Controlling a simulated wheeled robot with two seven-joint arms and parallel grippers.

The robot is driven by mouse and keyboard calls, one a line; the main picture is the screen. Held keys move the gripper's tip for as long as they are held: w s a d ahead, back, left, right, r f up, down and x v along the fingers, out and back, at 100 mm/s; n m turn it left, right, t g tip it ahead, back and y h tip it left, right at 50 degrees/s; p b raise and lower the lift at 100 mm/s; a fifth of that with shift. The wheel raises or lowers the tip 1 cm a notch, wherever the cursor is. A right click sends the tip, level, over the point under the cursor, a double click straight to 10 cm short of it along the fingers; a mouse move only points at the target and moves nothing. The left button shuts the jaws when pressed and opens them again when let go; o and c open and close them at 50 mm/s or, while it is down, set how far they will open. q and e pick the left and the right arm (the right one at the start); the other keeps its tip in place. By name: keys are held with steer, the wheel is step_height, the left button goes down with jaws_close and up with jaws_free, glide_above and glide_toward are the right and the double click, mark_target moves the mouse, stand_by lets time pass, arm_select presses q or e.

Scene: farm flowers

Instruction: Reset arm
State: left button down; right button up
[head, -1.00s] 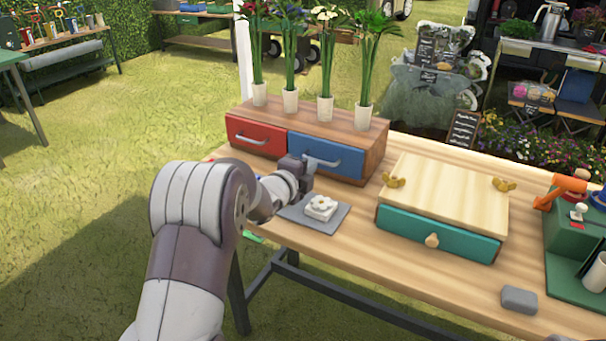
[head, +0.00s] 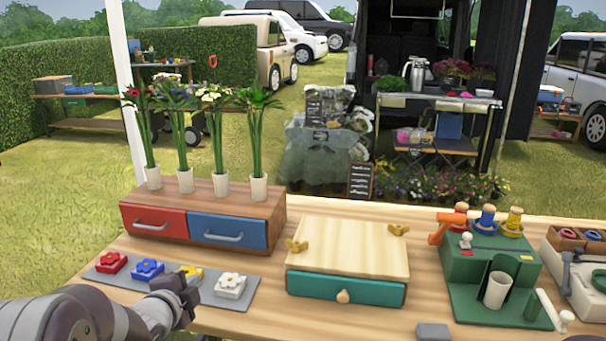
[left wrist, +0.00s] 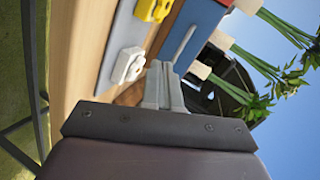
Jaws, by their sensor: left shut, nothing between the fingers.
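My left gripper (head: 190,295) is at the front left of the wooden table, beside the grey mat (head: 250,287). It also shows in the left wrist view (left wrist: 160,72), where its two fingers are together with nothing between them. Red (head: 111,263), blue (head: 145,270), yellow (head: 190,273) and white (head: 230,286) flower blocks lie in a row on the mat. The gripper partly hides the yellow one in the head view. My right gripper is in neither view.
A wooden box with red (head: 153,222) and blue (head: 228,232) drawers carries several potted flowers. A pale box with a teal drawer (head: 346,289) stands in the middle. A green stand (head: 487,265) is right of it. A grey block (head: 433,332) lies at the front.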

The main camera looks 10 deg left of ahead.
arm_select(q)
steer(key=s+d+f+n+g, duration=0.55)
steer(key=s+n, duration=0.25)
steer(key=s, duration=0.2)
steer(key=s+d+f+n+g, duration=0.5)
steer(key=s+n+g, duration=0.15)
steer(key=s, duration=0.35)
step_height(320, 180, up, 21)
steer(key=s+p, duration=0.1)
steer(key=p, duration=2.1)
steer(key=shift+f, duration=0.2)
